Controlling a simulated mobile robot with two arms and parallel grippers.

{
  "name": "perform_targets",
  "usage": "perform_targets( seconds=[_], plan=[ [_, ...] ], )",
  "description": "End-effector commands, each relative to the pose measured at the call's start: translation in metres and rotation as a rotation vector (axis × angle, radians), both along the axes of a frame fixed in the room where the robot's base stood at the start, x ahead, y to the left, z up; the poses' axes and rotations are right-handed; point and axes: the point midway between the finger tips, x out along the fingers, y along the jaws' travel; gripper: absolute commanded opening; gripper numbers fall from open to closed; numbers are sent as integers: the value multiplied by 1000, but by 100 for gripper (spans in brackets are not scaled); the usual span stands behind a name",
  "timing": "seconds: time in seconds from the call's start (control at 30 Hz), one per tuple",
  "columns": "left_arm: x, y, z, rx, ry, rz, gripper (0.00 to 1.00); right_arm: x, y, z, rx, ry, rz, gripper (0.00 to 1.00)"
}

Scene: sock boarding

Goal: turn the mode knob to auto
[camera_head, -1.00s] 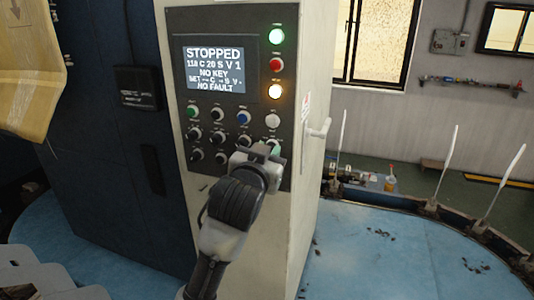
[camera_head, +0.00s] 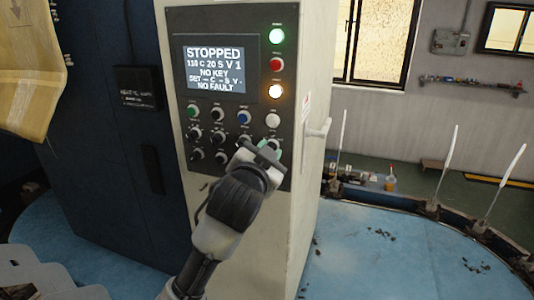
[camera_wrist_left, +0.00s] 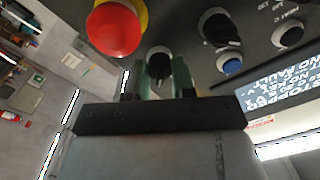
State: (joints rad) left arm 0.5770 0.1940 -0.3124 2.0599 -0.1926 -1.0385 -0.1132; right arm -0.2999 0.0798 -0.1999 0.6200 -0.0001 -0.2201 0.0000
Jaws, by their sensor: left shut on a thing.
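The dark control panel (camera_head: 226,88) is on the front of a white cabinet. Its screen (camera_head: 215,68) reads STOPPED, NO KEY and NO FAULT. Several knobs and buttons sit in rows below; their labels are too small to read, so I cannot tell which is the mode knob. My left gripper (camera_head: 266,150) is at the panel's lower right and covers part of it. In the left wrist view, its green fingers (camera_wrist_left: 161,78) are shut on a small dark knob (camera_wrist_left: 158,58) with a pale collar. My right gripper is not in view.
A red mushroom button (camera_wrist_left: 114,28) on a yellow base is close to my left fingers. A black knob (camera_wrist_left: 217,27) and a blue button (camera_wrist_left: 231,66) are on their other side. A white handle (camera_head: 318,130) sticks out from the cabinet's right side.

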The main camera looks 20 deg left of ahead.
Motion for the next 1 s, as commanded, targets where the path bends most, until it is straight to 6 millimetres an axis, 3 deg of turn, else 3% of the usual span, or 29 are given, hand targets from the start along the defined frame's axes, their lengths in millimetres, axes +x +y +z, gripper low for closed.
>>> perform_targets(
  seconds=[0.13,0.17,0.33,0.67,0.77,1.0],
  plan=[
    [0,0,0,2,1,1,1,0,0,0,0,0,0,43],
    [0,0,0,2,1,1,26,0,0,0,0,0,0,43],
    [0,0,0,1,1,1,50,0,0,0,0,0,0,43],
    [-4,0,-1,-1,-2,-1,50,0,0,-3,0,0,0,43],
    [-16,0,-3,-1,-3,-1,50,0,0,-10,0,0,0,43],
    [-65,0,-6,-1,-4,-1,50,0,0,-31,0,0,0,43]
  ],
)
